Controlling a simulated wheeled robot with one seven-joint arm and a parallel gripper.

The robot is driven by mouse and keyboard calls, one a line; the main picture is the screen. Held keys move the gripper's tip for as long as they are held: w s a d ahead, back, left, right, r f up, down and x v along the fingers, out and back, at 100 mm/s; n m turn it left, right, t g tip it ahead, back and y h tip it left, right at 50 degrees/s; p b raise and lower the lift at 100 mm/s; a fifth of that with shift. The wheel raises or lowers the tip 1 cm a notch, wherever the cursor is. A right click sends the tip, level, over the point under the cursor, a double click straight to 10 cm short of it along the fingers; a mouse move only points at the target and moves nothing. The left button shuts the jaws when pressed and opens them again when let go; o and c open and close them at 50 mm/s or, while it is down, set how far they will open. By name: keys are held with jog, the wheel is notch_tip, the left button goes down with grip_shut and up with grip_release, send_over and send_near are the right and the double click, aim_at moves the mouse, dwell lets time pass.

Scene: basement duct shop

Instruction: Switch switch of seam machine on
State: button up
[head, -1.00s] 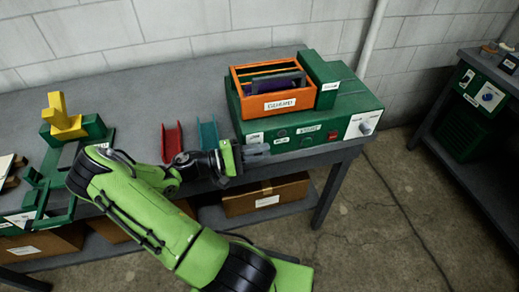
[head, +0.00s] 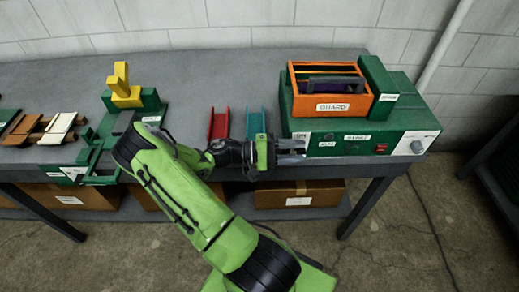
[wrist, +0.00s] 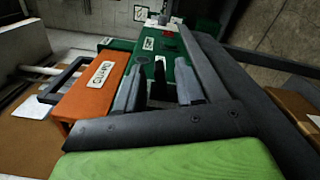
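The seam machine is most likely the green box (head: 405,118) at the right end of the bench, with an orange guard (head: 333,107) on top. Its front panel carries a red switch (head: 381,148), a pale knob (head: 417,147), small dark controls and labels too small to read surely. My gripper (head: 296,151) is at the left end of this panel, its fingers pointing right, clear of the red switch. In the wrist view the fingers (wrist: 160,80) are apart with nothing held. The red switch (wrist: 168,35) shows beyond them, and the orange guard (wrist: 95,90) is at left.
Red (head: 218,124) and teal (head: 255,124) channel pieces lie on the bench left of the machine. A green fixture with a yellow block (head: 124,92) stands further left. Cardboard boxes (head: 300,196) sit under the bench.

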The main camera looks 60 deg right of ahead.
jog(key=v, duration=1.3)
jog(key=shift+w+p, duration=0.15)
jog(key=shift+p, duration=0.25)
